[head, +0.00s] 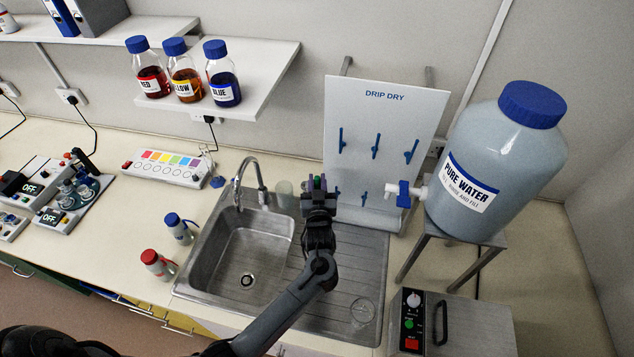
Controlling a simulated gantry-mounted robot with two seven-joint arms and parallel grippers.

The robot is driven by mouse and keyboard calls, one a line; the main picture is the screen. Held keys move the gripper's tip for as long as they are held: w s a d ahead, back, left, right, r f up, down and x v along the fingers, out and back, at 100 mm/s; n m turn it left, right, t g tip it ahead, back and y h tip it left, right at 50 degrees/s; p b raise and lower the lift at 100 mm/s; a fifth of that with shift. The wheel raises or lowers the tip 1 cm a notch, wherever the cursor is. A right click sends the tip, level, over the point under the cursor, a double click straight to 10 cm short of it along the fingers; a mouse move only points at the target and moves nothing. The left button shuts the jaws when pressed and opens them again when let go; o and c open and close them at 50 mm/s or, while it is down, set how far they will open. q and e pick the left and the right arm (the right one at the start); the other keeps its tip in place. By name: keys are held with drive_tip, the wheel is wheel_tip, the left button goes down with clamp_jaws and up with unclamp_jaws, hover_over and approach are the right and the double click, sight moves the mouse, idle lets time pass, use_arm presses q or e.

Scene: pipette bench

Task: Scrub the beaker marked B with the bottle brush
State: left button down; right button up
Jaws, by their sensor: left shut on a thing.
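My left gripper (317,186) is at the back of the sink's drainboard, in front of the drip rack. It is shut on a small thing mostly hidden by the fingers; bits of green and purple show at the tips. I cannot tell whether this is the bottle brush, which I do not make out elsewhere. A clear glass vessel (285,193) stands behind the sink, left of the gripper. Another clear glass (363,312) is on the front right of the drainboard. No letter B is readable on either. My right gripper is not in view.
The sink basin (236,262) looks empty, with a tap (240,180) at its back left. A DRIP DRY pegboard (384,115) stands behind. A PURE WATER carboy (500,165) is on a stand at right. Red (155,263) and blue (180,228) capped bottles stand left of the sink.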

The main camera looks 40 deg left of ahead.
sight(318, 177)
use_arm(q)
drive_tip(key=shift+s+d+r+p, duration=0.1)
drive_tip(key=shift+d+r+p, duration=0.05)
drive_tip(key=shift+r+p, duration=2.15)
drive_tip(key=shift+d+r+p, duration=0.2)
drive_tip(key=shift+r+p, duration=1.45)
drive_tip(key=shift+r, duration=0.7)
drive_tip(key=shift+r, duration=2.5)
drive_tip(key=shift+f, duration=0.1)
